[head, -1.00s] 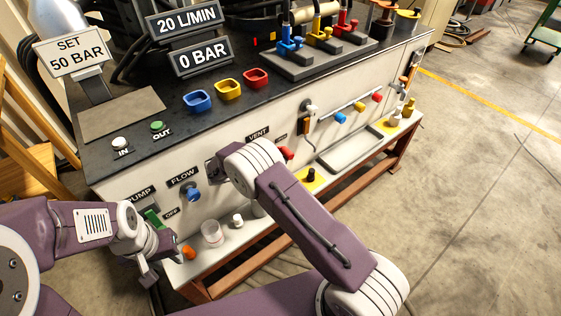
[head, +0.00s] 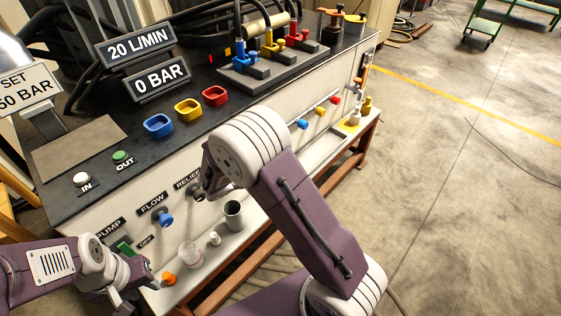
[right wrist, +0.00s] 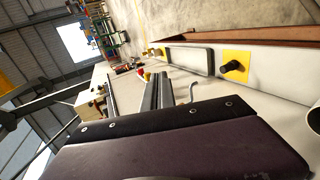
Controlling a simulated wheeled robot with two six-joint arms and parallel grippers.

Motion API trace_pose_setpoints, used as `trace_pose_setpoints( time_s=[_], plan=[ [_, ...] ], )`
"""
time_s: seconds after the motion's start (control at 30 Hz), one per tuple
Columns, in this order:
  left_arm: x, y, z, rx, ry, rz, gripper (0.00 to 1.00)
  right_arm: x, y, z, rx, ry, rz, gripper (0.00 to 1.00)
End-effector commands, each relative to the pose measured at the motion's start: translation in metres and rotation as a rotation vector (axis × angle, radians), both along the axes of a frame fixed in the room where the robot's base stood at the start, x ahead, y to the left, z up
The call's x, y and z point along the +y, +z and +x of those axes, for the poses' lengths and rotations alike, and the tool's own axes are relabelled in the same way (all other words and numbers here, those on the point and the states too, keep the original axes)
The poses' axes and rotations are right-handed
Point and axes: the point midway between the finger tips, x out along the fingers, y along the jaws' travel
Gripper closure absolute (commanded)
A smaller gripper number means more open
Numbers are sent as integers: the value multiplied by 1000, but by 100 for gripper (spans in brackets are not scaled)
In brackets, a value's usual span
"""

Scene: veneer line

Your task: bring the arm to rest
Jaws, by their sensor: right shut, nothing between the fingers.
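My right arm (head: 310,222) reaches up from the bottom right of the head view, bent in front of the bench's front panel. My left gripper (head: 137,293) is at the lower left of the head view, in front of the bench's lower shelf. Its fingers are apart and appear empty, near an orange cap (head: 169,279).
The test bench (head: 130,190) carries a blue knob (head: 165,219), colored cups and levers. A clear cup (head: 190,255), a white piece (head: 214,239) and a dark grey cup (head: 233,214) stand on the shelf. Open concrete floor (head: 460,200) lies to the right.

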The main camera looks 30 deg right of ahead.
Motion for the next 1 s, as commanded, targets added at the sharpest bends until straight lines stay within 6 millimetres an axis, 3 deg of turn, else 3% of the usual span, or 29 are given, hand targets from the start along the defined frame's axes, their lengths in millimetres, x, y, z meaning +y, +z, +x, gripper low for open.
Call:
trace_pose_setpoints(
  time_s=[0.57,0.63,0.7,0.77,0.83,0.9,1.0],
  plan=[
    [0,0,0,0,0,0,64,-3,1,-2,0,-4,1,100],
    [0,0,0,0,0,0,64,-14,11,-2,-26,-33,11,100],
    [0,0,0,0,0,0,64,-35,35,-7,-83,-92,32,100],
    [0,0,0,0,0,0,64,-55,45,-39,-109,-215,96,100],
    [0,0,0,0,0,0,64,-62,35,-89,-80,-367,244,100],
    [0,0,0,0,0,0,64,-49,17,-132,-24,-468,418,100],
    [0,0,0,0,0,0,64,-13,-6,-169,36,-531,659,100]
  ],
)
